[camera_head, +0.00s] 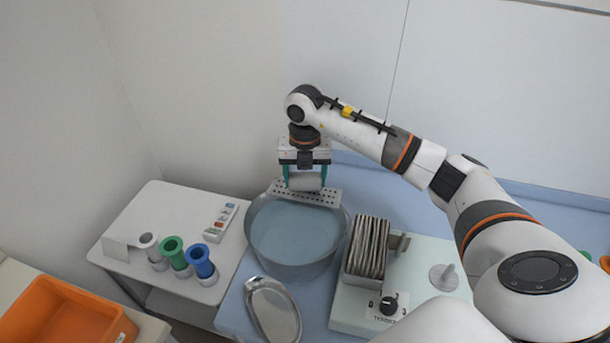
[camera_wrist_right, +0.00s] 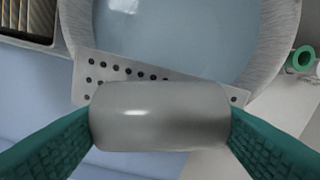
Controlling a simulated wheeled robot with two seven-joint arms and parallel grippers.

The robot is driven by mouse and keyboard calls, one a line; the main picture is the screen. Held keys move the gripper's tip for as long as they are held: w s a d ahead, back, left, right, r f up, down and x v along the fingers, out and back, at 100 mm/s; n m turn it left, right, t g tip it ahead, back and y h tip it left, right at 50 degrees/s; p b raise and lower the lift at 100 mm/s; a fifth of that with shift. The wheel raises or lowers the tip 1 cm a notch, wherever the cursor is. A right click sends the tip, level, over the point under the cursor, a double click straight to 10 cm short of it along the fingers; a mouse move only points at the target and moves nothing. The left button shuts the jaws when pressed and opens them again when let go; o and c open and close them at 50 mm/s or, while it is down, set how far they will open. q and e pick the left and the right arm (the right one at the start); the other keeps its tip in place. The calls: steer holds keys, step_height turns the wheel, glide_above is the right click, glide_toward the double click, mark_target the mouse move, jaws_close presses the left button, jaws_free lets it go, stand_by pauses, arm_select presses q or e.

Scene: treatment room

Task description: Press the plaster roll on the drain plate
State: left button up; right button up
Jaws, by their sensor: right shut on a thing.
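The plaster roll (camera_wrist_right: 160,116) is a pale grey cylinder lying crosswise between the green fingers of my right gripper (camera_head: 305,181), which is shut on it. The roll also shows in the head view (camera_head: 305,182). The drain plate (camera_head: 318,197) is a perforated metal strip across the far rim of the water basin (camera_head: 293,240). In the right wrist view the roll covers part of the drain plate (camera_wrist_right: 100,74). The roll is over or on the plate; I cannot tell whether they touch. My left gripper is not in view.
A metal kidney dish (camera_head: 273,312) lies in front of the basin. A rack of upright plates (camera_head: 367,246) on a white unit with a knob stands to its right. White, green and blue holders (camera_head: 172,252) stand on the left side table, beyond an orange crate (camera_head: 62,315).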

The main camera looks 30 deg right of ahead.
mark_target(305, 175)
steer(key=shift+f+b, duration=0.55)
steer(key=shift+f, duration=0.15)
steer(key=shift+s+a+f, duration=0.1)
steer(key=shift+s+f, duration=0.05)
steer(key=shift+f, duration=0.05)
stand_by(0.8)
steer(key=shift+r+p, duration=0.85)
steer(key=shift+r, duration=0.4)
steer(key=shift+r+p, duration=1.5)
steer(key=shift+r, duration=0.95)
steer(key=shift+f, duration=0.1)
